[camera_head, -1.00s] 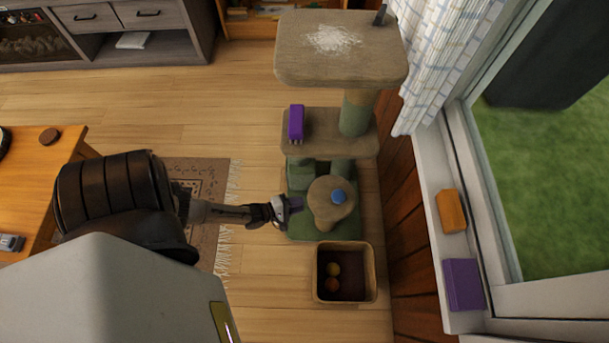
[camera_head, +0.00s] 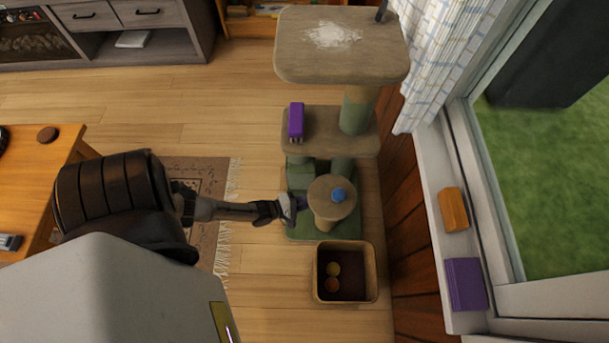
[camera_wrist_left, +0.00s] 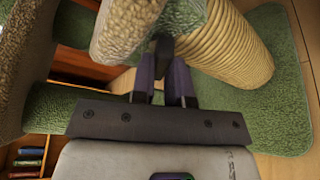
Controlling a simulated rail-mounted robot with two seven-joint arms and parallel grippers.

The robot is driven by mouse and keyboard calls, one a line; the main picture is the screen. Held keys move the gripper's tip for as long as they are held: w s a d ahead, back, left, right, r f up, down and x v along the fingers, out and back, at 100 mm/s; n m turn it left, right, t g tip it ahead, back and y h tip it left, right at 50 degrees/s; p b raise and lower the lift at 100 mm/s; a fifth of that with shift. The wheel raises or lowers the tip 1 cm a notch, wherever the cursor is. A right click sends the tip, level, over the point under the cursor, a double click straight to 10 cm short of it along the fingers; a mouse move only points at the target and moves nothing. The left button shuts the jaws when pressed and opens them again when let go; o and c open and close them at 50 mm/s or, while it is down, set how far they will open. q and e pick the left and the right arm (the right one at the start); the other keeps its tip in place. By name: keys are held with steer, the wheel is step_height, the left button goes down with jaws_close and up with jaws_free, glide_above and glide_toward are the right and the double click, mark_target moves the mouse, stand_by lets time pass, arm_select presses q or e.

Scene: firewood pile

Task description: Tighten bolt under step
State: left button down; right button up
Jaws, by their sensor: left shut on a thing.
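The cat tree's low round step (camera_head: 331,204) is beige, with a blue round thing (camera_head: 338,195) on top. A post slants down from its underside towards the green base (camera_head: 357,223). My left gripper (camera_head: 289,207) is at the step's left side, low, just below its rim. In the left wrist view, my gripper's two purple-grey fingers (camera_wrist_left: 163,86) are shut on a dark piece (camera_wrist_left: 164,50), which looks like the bolt, beneath the carpeted step (camera_wrist_left: 124,28). Its contact with the step is hard to make out. My right gripper is not in view.
A bin (camera_head: 318,272) with two balls stands in front of the base. A middle platform (camera_head: 350,143) holds a purple block (camera_head: 296,122), with a top platform (camera_head: 338,70) above. The wooden wall (camera_head: 402,220) is close on the right.

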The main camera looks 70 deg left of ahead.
arm_select(q)
steer(key=shift+f, duration=0.1)
steer(key=shift+w+a+f+m+t+h+b, duration=0.1)
steer(key=shift+m+t+h+b, duration=0.85)
steer(key=shift+m, duration=4.1)
steer(key=shift+w+a+f+m+t+h+b, duration=0.15)
steer(key=shift+m+h+b, duration=1.55)
steer(key=shift+m, duration=3.4)
steer(key=shift+s+a+f+m+t+h+b, duration=0.1)
steer(key=shift+m+t+h+b, duration=0.4)
steer(key=shift+m+h, duration=3.15)
steer(key=m+y, duration=0.2)
steer(key=m, duration=0.1)
steer(key=shift+m, duration=0.3)
